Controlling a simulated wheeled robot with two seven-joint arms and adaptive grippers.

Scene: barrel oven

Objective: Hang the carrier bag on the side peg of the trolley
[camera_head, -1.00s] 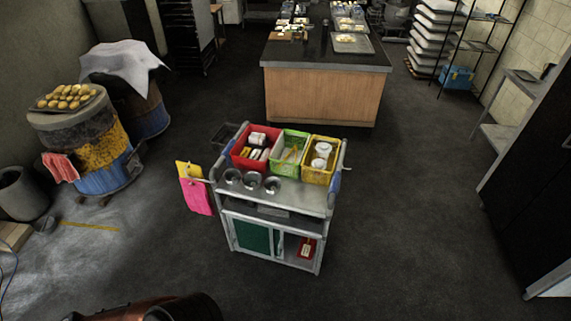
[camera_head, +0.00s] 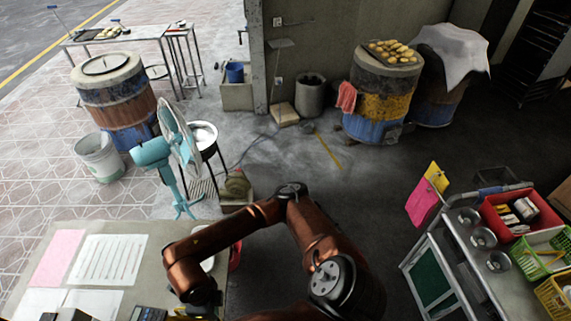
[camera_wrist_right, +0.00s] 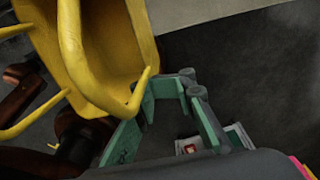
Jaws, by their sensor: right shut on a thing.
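In the right wrist view, my right gripper (camera_wrist_right: 168,90) has green-padded fingers. It is shut on part of a yellow thing (camera_wrist_right: 110,50) with curved straps and pointed ends, which looks like the carrier bag. The exact contact is partly hidden by the fingers. In the head view, the trolley (camera_head: 436,262) stands at the lower right, cut off by the picture edge. I cannot make out a bare side peg.
A desk (camera_head: 195,238) with papers stands at the lower left. A turquoise fan (camera_head: 160,150), a white bucket (camera_head: 100,160) and a barrel oven (camera_head: 115,95) are behind it. Another barrel (camera_head: 380,95) carries bread.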

